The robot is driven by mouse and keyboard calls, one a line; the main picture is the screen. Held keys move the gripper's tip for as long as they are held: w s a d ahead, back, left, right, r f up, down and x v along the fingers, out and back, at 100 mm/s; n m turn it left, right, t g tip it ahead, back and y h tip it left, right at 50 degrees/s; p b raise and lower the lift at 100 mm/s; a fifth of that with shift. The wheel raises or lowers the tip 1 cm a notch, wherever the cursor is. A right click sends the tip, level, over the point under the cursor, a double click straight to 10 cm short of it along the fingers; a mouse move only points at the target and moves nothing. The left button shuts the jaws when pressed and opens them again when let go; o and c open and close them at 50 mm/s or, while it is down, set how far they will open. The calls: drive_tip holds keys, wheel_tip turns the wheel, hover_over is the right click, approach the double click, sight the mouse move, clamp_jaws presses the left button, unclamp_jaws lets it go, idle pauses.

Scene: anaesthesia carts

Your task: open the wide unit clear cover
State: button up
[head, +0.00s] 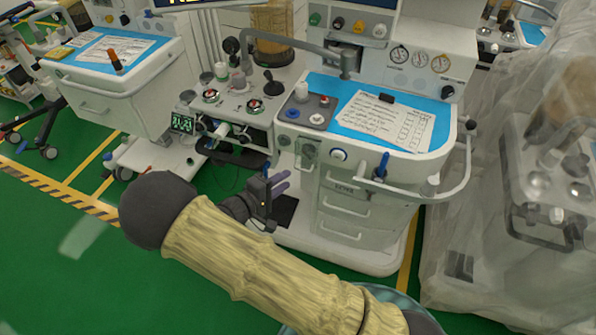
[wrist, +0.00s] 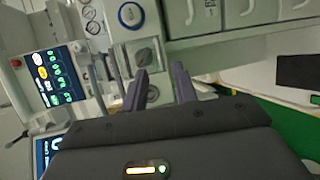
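A translucent clear cover (head: 455,175) hangs in folds over a unit at the right edge in the head view. Knobs and a handle show dimly through it. I cannot tell whether this is the wide unit's cover that the task names. My gripper (head: 283,182) is in front of the white middle cart (head: 350,215), left of its drawers and apart from the clear cover. In the wrist view my gripper (wrist: 161,78) has its two dark fingers apart with nothing between them. They point at a grey panel with a round dial (wrist: 146,58).
The middle cart has a blue top with a paper sheet (head: 385,120) and a side rail (head: 440,190). Another cart (head: 130,100) stands at the left. A small green-digit display (head: 183,124) is between them. Green floor (head: 75,240) is open at the lower left.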

sight(306, 155)
drive_tip(key=x, duration=0.6)
drive_tip(key=shift+w+d, duration=0.2)
drive_tip(key=shift+d, duration=0.05)
drive_tip(key=shift+c, duration=0.2)
clamp_jaws()
